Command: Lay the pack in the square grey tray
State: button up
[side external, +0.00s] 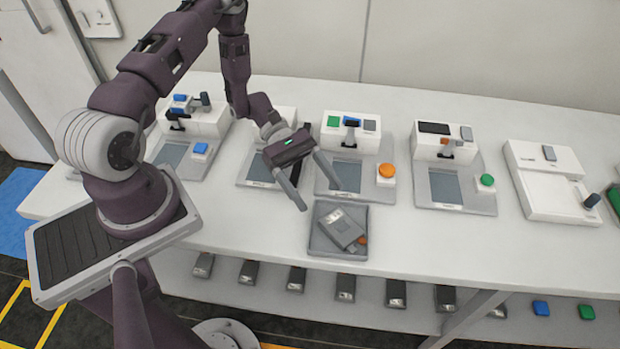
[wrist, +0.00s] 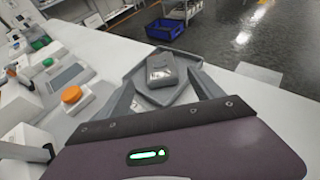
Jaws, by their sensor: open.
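The pack (side external: 340,228), dark grey with a pale label, lies in the square grey tray (side external: 325,250) at the table's front edge. It is turned at an angle to the tray's sides. A small orange bit shows at its right end; I cannot tell whether it is part of the pack. My gripper (side external: 319,191) is open and empty, above and behind the tray, apart from the pack. In the wrist view the pack (wrist: 161,70) rests in the tray (wrist: 192,62), beyond and between my open fingers (wrist: 163,82).
White machines with grey plates stand along the back; one has an orange button (side external: 387,170), another a green one (side external: 487,180). A white device (side external: 548,180) stands at the right. Several dark packs (side external: 345,287) lie on the shelf below. The table right of the tray is clear.

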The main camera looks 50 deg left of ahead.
jog(key=v, duration=0.4)
jog(key=shift+r, duration=0.1)
jog(key=shift+a+r+m+y, duration=0.1)
jog(key=shift+r+m+y, duration=0.25)
jog(key=shift+r, duration=0.5)
jog(key=s+d+r+m+g+y, duration=0.1)
jog(key=s+r+m+y, duration=0.15)
jog(key=r, duration=0.35)
jog(key=s+d+r+m+y, duration=0.1)
jog(key=d+r+m+y, duration=0.1)
jog(key=r+m, duration=0.25)
jog(key=s+d+r+m+g+y, duration=0.1)
jog(key=r+m+y, duration=0.15)
jog(key=r, duration=0.35)
jog(key=s+a+r+m+t+y, duration=0.1)
jog(key=s+r+m+t+y, duration=0.5)
jog(key=s, duration=0.6)
notch_tip(320, 180, up, 4)
jog(key=shift+f+m+t, duration=0.15)
jog(key=shift+m+t, duration=0.55)
jog(key=shift+m, duration=0.3)
jog(key=shift+w, duration=0.1)
